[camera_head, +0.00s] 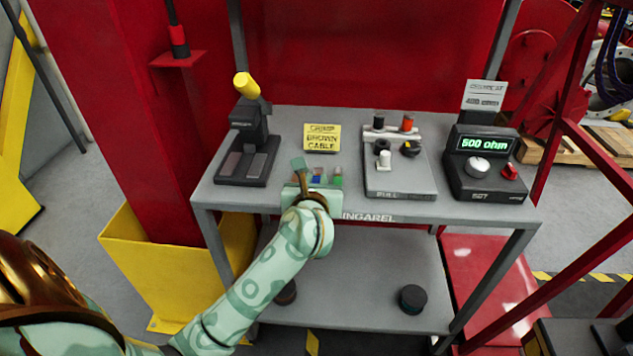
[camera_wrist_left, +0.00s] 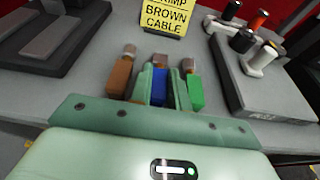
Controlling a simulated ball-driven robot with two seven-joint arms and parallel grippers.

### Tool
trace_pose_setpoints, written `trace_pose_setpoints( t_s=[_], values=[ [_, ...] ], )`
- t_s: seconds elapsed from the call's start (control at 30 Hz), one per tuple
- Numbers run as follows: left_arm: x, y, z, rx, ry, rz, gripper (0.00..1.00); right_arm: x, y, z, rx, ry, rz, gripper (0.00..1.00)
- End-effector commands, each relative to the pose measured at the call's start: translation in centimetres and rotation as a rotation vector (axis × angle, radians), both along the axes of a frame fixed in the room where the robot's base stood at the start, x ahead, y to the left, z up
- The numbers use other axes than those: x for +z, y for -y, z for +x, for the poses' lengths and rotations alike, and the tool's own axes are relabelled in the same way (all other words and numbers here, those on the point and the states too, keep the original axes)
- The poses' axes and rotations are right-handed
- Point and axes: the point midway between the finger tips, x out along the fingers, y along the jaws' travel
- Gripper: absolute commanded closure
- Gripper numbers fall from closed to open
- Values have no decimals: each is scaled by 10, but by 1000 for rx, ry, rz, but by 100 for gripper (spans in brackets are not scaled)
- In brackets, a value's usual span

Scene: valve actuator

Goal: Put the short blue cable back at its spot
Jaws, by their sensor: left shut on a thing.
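My left gripper (camera_head: 316,178) reaches over the front edge of the grey table, in front of the yellow sign. In the left wrist view its fingers (camera_wrist_left: 159,88) are shut on the short blue cable (camera_wrist_left: 159,84), which has a pale metallic tip. The blue cable also shows at the gripper in the head view (camera_head: 317,174). A brown cable (camera_wrist_left: 121,78) stands just left of it and a green cable (camera_wrist_left: 195,90) just right. Whether the blue cable touches the table or a holder is hidden by my gripper. My right gripper is not in view.
On the grey table (camera_head: 290,121) stand a black crimping tool (camera_head: 248,150) with a yellow handle, a yellow sign (camera_head: 321,137), a grey pull tester (camera_head: 399,178) and a black meter (camera_head: 484,168) reading 500 ohm. A lower shelf holds a black round object (camera_head: 412,298).

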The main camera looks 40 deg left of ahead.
Motion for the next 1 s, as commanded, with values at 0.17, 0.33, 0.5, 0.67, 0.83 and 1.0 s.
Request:
trace_pose_setpoints(
  t_s=[0.17, 0.33, 0.5, 0.67, 0.83, 1.0],
  values=[
    [-1, 0, 0, 0, -1, -1, 73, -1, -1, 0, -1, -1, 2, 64],
    [0, 0, 0, 0, 0, 0, 73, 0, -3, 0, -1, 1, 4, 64],
    [9, 8, -12, -2, 0, -2, 73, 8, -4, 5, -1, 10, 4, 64],
    [22, 26, -43, -1, 0, -3, 73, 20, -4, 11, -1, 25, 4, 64],
    [32, 46, -74, -1, 0, -3, 73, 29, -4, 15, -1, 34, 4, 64],
    [37, 57, -93, -1, 0, -2, 73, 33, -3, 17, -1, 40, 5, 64]
  ],
)
